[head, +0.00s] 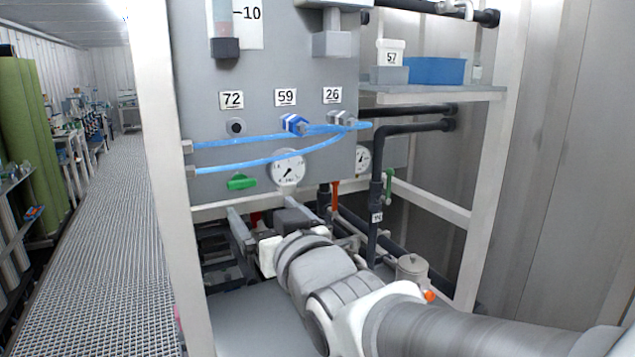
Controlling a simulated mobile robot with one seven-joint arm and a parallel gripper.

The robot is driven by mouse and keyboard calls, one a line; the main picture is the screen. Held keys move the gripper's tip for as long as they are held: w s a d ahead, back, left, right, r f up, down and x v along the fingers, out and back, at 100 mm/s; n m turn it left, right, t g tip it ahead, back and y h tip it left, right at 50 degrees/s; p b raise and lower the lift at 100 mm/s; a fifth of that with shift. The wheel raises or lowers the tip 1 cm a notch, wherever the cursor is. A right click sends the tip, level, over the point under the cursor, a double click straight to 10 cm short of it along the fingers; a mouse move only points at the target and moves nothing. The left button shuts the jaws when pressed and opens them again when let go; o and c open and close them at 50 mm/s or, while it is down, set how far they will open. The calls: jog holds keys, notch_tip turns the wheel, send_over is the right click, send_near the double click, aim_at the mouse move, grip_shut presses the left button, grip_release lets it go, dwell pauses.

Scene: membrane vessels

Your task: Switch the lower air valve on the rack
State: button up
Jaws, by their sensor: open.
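A grey rack panel (215,85) faces me, with blue air hoses (235,143) across it. A small green handle (242,182), lying about level, sits low on the panel, left of a round gauge (287,168). No label marks it as the lower air valve. A second green handle (388,186) stands upright by the dark pipes to the right. My gripper (262,224) is open below the panel's lower edge, under the green handle and the gauge, apart from the handle. My wrist partly hides the gripper, and I see nothing between its fingers.
Blue and grey fittings (294,124) sit under labels 59 and 26. An orange-red lever (335,194) and dark pipes (376,190) stand close right of my gripper. A white rack post (168,180) stands left. The grated walkway (115,220) beyond it is clear.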

aim_at(243, 186)
jog(key=p+x, duration=0.2)
jog(key=x, duration=1)
jog(key=shift+w, duration=0.15)
jog(key=c, duration=1.4)
